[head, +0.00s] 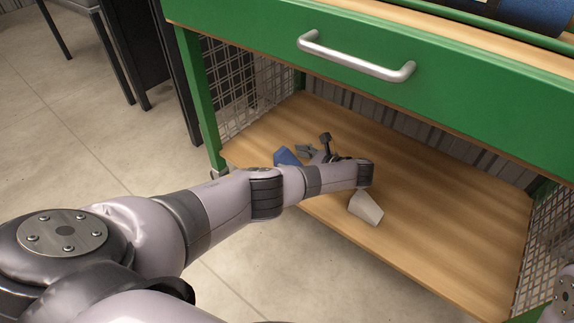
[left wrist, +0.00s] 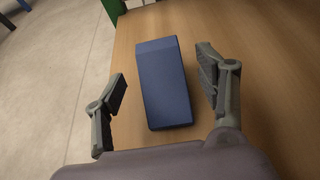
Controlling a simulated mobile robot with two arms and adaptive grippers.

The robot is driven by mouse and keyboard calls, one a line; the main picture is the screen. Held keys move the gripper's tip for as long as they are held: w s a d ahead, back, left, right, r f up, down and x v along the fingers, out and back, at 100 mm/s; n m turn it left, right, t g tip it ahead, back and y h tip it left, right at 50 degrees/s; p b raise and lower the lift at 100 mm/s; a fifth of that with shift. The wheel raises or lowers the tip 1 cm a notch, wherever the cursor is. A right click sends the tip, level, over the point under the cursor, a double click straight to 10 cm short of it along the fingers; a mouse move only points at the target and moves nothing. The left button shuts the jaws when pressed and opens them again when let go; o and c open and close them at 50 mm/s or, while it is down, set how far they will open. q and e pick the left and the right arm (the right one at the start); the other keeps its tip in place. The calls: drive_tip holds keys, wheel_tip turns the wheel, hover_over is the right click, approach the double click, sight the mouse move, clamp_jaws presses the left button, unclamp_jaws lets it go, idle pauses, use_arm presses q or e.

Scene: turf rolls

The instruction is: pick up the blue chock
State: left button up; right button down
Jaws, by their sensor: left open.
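The blue chock (left wrist: 163,85) lies on the wooden lower shelf between the two fingers of my left gripper (left wrist: 168,90) in the left wrist view. The fingers are open, with a gap to the chock on each side. In the head view only part of the blue chock (head: 286,157) shows behind my left arm, near the shelf's front left. My left gripper (head: 308,150) is beside it there, partly hidden by the wrist. My right gripper is not in view.
A light grey chock (head: 366,208) lies on the wooden shelf (head: 440,225) near its front edge, right of my left wrist. A green drawer with a metal handle (head: 355,60) overhangs the shelf. Wire mesh sides and a green leg (head: 199,100) bound it.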

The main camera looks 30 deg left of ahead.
sight(288, 158)
use_arm(q)
drive_tip(key=shift+b+x, duration=0.55)
drive_tip(key=shift+x, duration=1)
drive_tip(key=c, duration=1.4)
